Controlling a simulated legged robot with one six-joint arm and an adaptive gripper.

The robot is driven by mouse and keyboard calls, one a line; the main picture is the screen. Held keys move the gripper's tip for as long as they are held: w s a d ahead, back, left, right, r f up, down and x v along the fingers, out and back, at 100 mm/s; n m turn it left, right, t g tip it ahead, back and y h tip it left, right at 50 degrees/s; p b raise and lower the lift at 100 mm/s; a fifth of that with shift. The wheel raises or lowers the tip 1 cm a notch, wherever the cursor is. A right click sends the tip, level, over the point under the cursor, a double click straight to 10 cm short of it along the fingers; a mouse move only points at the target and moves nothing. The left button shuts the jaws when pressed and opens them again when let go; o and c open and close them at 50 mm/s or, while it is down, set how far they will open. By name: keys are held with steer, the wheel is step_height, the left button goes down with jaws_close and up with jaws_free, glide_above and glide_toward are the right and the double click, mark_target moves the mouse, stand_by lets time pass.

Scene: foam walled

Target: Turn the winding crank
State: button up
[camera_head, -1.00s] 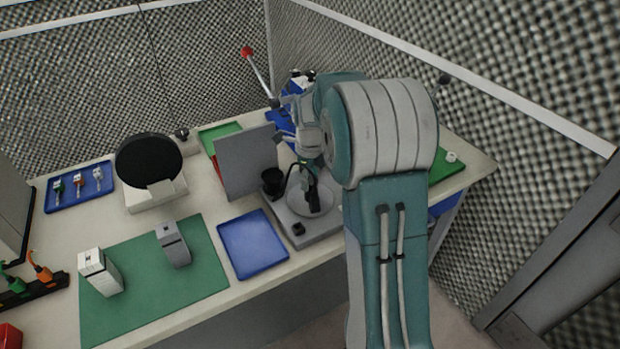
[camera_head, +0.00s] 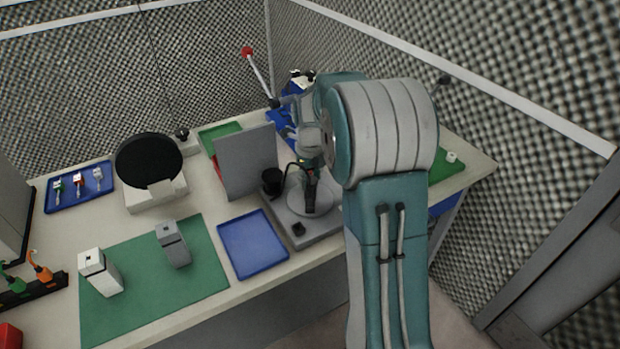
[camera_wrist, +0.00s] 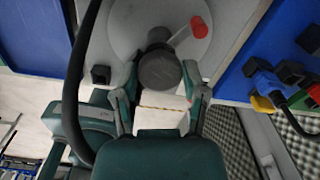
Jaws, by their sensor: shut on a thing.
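The crank unit is a grey base (camera_head: 300,222) with a pale round disc (camera_head: 303,207) and black parts on it. In the wrist view the grey disc (camera_wrist: 125,28) fills the top, with a metal bar ending in a red cylinder (camera_wrist: 199,27). A dark grey round knob (camera_wrist: 160,69) stands in front of the disc. My gripper (camera_wrist: 160,78) is shut on this knob, one finger on each side. In the head view my gripper (camera_head: 309,180) is over the disc, partly hidden by my arm. How the knob joins the bar is unclear.
A black cup-like part (camera_head: 272,181) and an upright grey panel (camera_head: 246,160) stand beside the disc. A blue tray (camera_head: 252,244) lies in front. A red-tipped lever (camera_head: 260,78) rises behind. A green mat (camera_head: 200,285) with two small blocks lies left. Foam walls enclose the bench.

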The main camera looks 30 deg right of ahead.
mark_target(309, 179)
steer(key=shift+w+r, duration=0.15)
steer(key=shift+w, duration=0.05)
steer(key=o, duration=1.1)
steer(key=shift+o, duration=0.2)
steer(key=shift+s, duration=0.1)
step_height(309, 179, up, 12)
